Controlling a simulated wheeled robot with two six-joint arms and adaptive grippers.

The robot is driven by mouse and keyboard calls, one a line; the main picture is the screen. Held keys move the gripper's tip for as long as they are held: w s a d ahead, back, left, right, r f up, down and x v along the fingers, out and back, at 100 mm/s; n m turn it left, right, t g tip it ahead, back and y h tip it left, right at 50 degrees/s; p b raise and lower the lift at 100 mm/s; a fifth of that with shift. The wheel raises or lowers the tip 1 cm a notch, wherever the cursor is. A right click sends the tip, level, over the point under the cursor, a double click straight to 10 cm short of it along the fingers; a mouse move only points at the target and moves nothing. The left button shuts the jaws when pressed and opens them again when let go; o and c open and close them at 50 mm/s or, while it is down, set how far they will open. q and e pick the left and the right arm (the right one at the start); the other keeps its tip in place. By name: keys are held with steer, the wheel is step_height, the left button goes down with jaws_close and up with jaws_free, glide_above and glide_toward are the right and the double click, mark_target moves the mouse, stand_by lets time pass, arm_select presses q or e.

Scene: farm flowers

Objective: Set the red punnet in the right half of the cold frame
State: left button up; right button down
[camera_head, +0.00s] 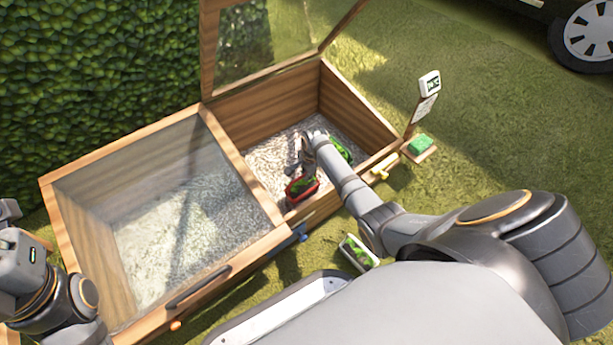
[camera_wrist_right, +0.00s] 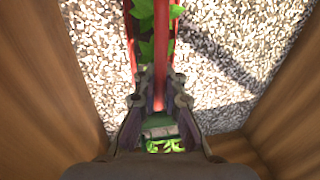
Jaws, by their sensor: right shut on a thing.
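The wooden cold frame (camera_head: 225,150) has a left half under a closed glass lid (camera_head: 170,210) and a right half with its glass lid (camera_head: 265,45) raised. The red punnet (camera_head: 301,189), with green leaves in it, is inside the right half near its front wall. My right gripper (camera_head: 298,172) reaches in from above and is shut on the punnet's red handle (camera_wrist_right: 160,65), which also shows in the right wrist view. I cannot tell whether the punnet touches the gravel. My left gripper (camera_head: 8,215) is at the left edge, partly cut off; its fingers are unclear.
A green item (camera_head: 341,150) lies in the right half behind my right arm. Pale gravel (camera_head: 262,160) covers the floor there. A small sign (camera_head: 430,84) and a green block (camera_head: 421,144) stand outside on the right. A white tray (camera_head: 358,252) lies on the grass in front.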

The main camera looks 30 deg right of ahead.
steer(key=c, duration=2)
jaws_free()
steer(key=shift+f, duration=0.15)
steer(key=o, duration=0.6)
steer(key=shift+c, duration=0.2)
step_height(320, 180, up, 12)
steer(key=s+p, duration=0.2)
steer(key=p, duration=0.6)
steer(key=shift+d+p, duration=0.15)
steer(key=shift+p, duration=0.15)
steer(key=shift+s, duration=0.1)
